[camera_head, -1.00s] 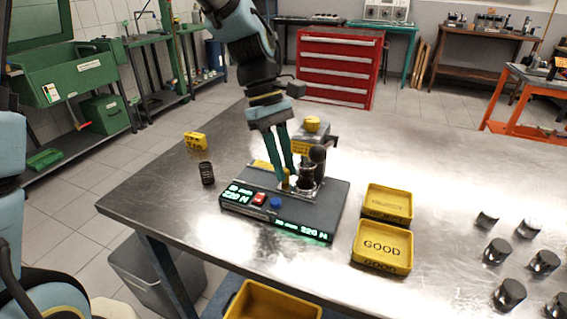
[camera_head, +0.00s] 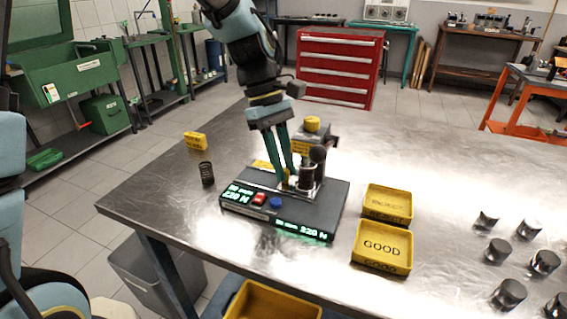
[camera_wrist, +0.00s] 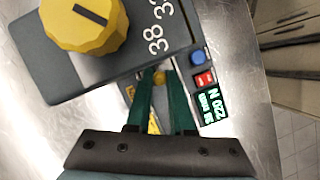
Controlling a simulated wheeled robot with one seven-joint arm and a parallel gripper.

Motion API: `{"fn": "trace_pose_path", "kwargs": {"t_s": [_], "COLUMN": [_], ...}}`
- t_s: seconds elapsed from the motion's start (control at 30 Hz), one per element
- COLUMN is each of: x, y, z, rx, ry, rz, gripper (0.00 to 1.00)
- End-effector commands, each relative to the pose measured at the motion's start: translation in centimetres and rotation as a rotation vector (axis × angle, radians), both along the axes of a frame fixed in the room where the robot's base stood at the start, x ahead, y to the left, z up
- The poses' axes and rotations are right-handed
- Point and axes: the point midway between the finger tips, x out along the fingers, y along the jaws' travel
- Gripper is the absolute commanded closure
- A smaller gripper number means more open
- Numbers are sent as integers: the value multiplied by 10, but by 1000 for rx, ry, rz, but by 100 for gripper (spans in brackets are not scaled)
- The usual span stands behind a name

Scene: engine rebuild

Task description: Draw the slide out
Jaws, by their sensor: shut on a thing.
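A dark grey spring tester (camera_head: 333,200) with green displays stands on the steel bench. My gripper (camera_head: 287,184) points down at it, fingertips low beside an upright metal cylinder (camera_head: 306,176) on its deck. In the wrist view my green fingers (camera_wrist: 162,82) are closed on a small yellow knob (camera_wrist: 159,77), which I take to be the slide's knob. The slide itself is mostly hidden by the fingers and the tester's head. A yellow dial (camera_wrist: 85,22) tops the tester.
A dark coil spring (camera_head: 207,173) stands left of the tester. A yellow block (camera_head: 196,141) lies behind it. Yellow trays (camera_head: 383,247) (camera_head: 388,203) sit to the right, with several dark cylinders (camera_head: 508,293) farther right. A red button (camera_head: 259,199) and blue button (camera_head: 276,203) are on the tester's front.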

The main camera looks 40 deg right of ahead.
Motion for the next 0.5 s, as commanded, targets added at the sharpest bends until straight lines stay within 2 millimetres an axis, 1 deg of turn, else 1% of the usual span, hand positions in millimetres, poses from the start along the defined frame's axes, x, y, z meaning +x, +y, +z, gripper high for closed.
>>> {"fn": "trace_pose_path", "kwargs": {"t_s": [0.17,0.27,0.5], "x": [1,9,56], "y": [0,4,34], "z": [1,2,4], "rx": [-1,-1,0], "ry": [0,-1,-2], "rz": [0,4,7], "gripper": [100,100,100]}}
